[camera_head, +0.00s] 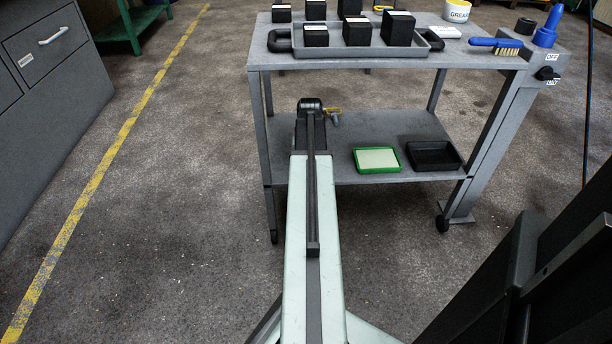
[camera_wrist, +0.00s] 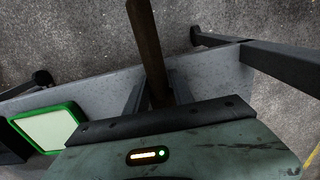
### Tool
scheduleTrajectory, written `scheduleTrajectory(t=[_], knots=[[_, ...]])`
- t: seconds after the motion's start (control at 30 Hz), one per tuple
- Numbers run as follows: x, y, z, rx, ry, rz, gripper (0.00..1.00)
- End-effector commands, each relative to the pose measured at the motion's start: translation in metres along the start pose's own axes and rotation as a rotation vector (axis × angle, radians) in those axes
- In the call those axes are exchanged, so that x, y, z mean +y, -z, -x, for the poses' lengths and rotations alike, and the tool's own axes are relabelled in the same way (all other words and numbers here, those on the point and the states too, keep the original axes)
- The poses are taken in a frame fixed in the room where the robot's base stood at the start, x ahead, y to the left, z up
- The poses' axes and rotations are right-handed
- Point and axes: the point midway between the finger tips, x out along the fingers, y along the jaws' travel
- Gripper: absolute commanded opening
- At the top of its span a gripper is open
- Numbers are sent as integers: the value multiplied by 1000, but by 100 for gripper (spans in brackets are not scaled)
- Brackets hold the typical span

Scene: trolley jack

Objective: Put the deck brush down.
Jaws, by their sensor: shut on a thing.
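In the wrist view my gripper (camera_wrist: 157,92) is shut on a brown, stick-like handle (camera_wrist: 148,45), which I take to be the deck brush's. The handle runs up out of the top of the picture, and no brush head shows. The grey lower shelf (camera_wrist: 100,92) of the trolley lies behind the jaws. In the head view my arm reaches to the left part of this lower shelf (camera_head: 345,172). Its dark end hides the jaws, and I cannot make out the deck brush there.
A green-rimmed tray (camera_head: 357,160) and a black tray (camera_head: 434,157) sit on the lower shelf's right half. The trolley top (camera_head: 470,60) holds a grey tray (camera_head: 340,47) with several black blocks, and a blue-handled hand brush (camera_head: 495,43). Open floor (camera_head: 170,210) lies left.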

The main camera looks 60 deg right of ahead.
Motion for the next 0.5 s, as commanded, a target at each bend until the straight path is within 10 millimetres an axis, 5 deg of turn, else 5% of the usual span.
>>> scheduleTrajectory(t=[0.07,0.43,0.47,0.5], knots=[[0,0,-20,0,0,-1,0],[-4,0,-20,0,0,7,0],[-4,0,-18,0,0,7,37],[-4,0,-18,0,0,7,48]])
